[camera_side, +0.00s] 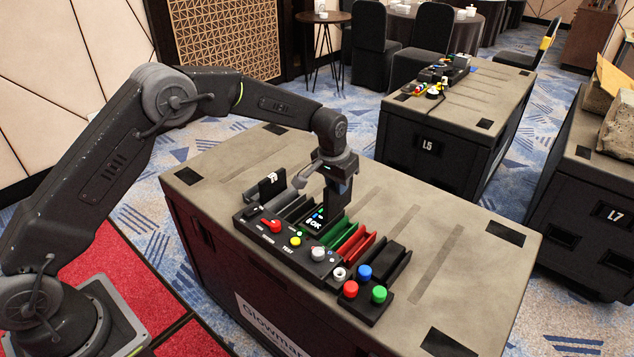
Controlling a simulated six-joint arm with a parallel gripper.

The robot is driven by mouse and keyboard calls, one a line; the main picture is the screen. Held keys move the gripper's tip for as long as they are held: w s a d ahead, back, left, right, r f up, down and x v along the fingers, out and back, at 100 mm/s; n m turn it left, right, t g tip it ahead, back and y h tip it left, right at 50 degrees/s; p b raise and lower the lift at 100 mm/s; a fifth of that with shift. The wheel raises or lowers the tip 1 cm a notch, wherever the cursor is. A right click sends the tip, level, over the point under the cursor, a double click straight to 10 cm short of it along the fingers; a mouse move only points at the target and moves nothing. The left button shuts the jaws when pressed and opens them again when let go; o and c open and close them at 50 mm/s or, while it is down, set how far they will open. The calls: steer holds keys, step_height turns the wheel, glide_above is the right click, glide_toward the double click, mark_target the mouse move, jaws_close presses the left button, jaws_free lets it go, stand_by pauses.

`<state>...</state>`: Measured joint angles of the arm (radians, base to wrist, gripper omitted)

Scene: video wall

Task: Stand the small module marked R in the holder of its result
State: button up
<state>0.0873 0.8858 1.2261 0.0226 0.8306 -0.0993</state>
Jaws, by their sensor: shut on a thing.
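My gripper (332,204) points down over the black tester panel (276,236) on the near case. It is shut on a small dark module, mostly hidden between the fingers and behind a small display (316,220). I cannot read a mark on it. The display reads OK, with green and blue lights above the word. A green holder (336,232) and a red holder (357,244) lie just right of the gripper. A black holder (391,262) lies further right. Another black module (271,187) with a white mark stands upright at the left end.
The panel bears a red lever (272,225), a yellow button (296,241) and a white knob (318,254). Red (350,289), blue (364,271) and green (379,294) buttons sit at its right end. The case top (460,255) is clear to the right.

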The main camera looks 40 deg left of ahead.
mark_target(340, 202)
steer(key=shift+s+d+f, duration=0.1)
steer(key=shift+d+f, duration=0.05)
steer(key=shift+f, duration=0.75)
steer(key=shift+w+d+f, duration=0.1)
steer(key=shift+d+f, duration=0.1)
steer(key=shift+f, duration=0.75)
steer(key=shift+s+d+f, duration=0.1)
steer(key=shift+d+f, duration=0.05)
steer(key=shift+f, duration=0.75)
steer(key=shift+f, duration=2.35)
stand_by(1.0)
steer(key=o, duration=0.8)
steer(key=shift+o, duration=0.5)
steer(key=shift+o, duration=0.7)
